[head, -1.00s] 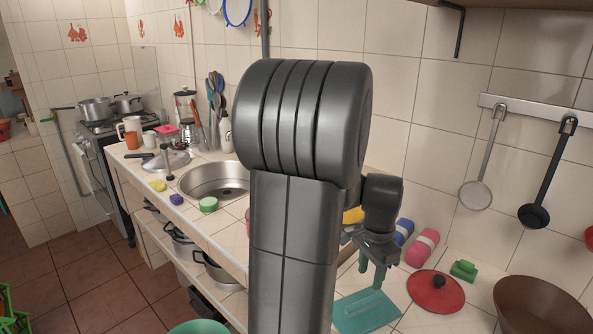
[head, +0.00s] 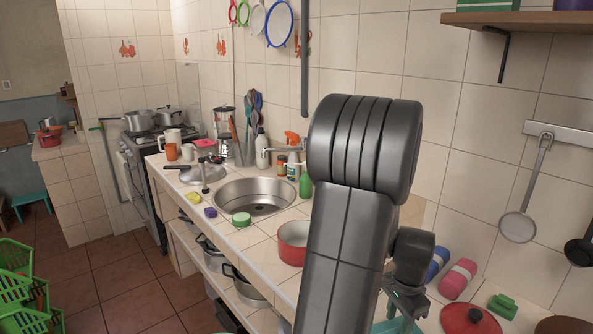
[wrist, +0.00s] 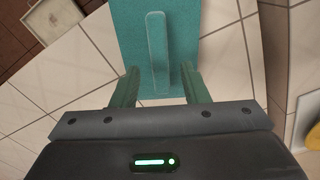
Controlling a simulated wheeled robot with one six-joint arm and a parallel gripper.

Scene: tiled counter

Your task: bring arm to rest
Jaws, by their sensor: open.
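My arm stands raised in front of the counter in the head view, its dark grey links covering the middle. My gripper (head: 402,315) hangs at the lower right end of it, fingers pointing down. In the wrist view my gripper (wrist: 160,88) is open, with two green fingers apart. A teal board-like thing with a raised bar-shaped handle (wrist: 157,50) lies beyond the fingertips. The handle lines up with the gap between the fingers, but I cannot tell how far below it is. Only a small part of the teal thing (head: 385,327) shows in the head view.
A red pot (head: 292,250) stands on the counter left of my arm, by the sink (head: 252,196). A red lid (head: 470,318), a pink roll (head: 458,279) and a green block (head: 502,306) lie right of my gripper. Ladles hang on the wall.

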